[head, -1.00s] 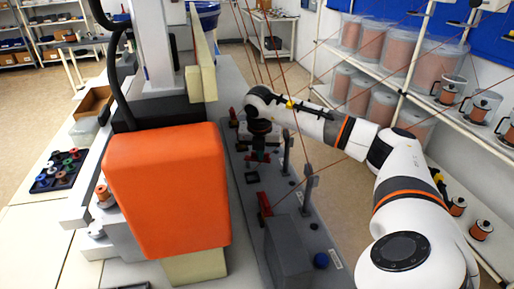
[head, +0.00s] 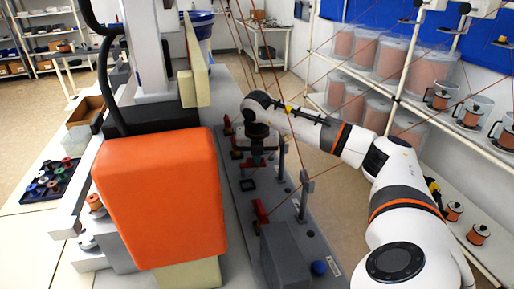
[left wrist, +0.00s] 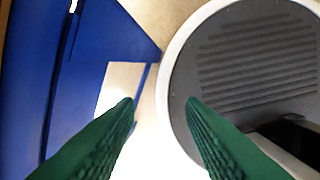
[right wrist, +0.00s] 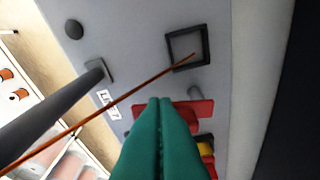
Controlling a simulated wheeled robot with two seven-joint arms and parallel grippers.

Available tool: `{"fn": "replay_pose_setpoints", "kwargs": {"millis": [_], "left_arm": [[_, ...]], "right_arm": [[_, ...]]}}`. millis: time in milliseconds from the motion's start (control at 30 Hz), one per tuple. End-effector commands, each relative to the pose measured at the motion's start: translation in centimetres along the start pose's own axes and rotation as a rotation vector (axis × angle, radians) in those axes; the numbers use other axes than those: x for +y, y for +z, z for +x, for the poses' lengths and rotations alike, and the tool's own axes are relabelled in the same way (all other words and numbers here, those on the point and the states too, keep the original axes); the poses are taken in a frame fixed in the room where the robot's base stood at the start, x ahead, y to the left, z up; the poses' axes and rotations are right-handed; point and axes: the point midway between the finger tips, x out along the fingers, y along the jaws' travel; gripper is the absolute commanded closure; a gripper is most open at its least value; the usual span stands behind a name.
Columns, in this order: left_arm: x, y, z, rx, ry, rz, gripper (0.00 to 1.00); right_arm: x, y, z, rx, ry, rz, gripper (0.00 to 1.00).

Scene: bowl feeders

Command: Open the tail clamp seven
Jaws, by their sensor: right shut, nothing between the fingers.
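My right gripper (head: 257,161) is over the grey fixture plate (head: 246,203), pointing down. In the right wrist view its green fingers (right wrist: 160,101) are shut with nothing between them. A red clamp part (right wrist: 196,108) lies just beyond and partly behind the fingertips; whether they touch it I cannot tell. A black and yellow part (right wrist: 205,148) beside it is partly hidden by the fingers. Another red clamp (head: 261,214) stands nearer on the plate. The clamp numbers are not readable. My left gripper (left wrist: 158,103) shows only in the left wrist view, open and empty.
A black square frame (right wrist: 187,48) and a grey post (right wrist: 45,108) stand near the right gripper. A thin copper wire (right wrist: 115,102) crosses close by. A large orange housing (head: 160,195) stands left of the plate. Shelves with copper spools (head: 390,55) are at right.

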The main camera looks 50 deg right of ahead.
Motion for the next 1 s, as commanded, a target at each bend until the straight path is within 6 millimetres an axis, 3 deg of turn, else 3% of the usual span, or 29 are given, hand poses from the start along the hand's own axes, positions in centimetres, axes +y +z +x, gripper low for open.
{"fn": "replay_pose_setpoints", "kwargs": {"millis": [167,600,767,1000], "left_arm": [[0.0,0.0,0.4,0.000,0.000,0.000,0.64],[0.0,-0.1,1.4,0.000,0.000,0.001,0.64],[0.0,-0.1,1.4,0.000,0.000,0.001,0.64],[0.0,-0.1,1.4,0.000,0.000,0.001,0.64]], "right_arm": [[-0.1,-0.1,-1.8,0.003,-0.005,0.001,1.00],[-0.1,-0.1,-10.5,0.003,-0.004,0.001,1.00],[0.0,0.0,-11.7,0.001,-0.001,0.000,1.00],[0.0,0.0,-11.9,0.000,0.000,0.000,1.00]]}}
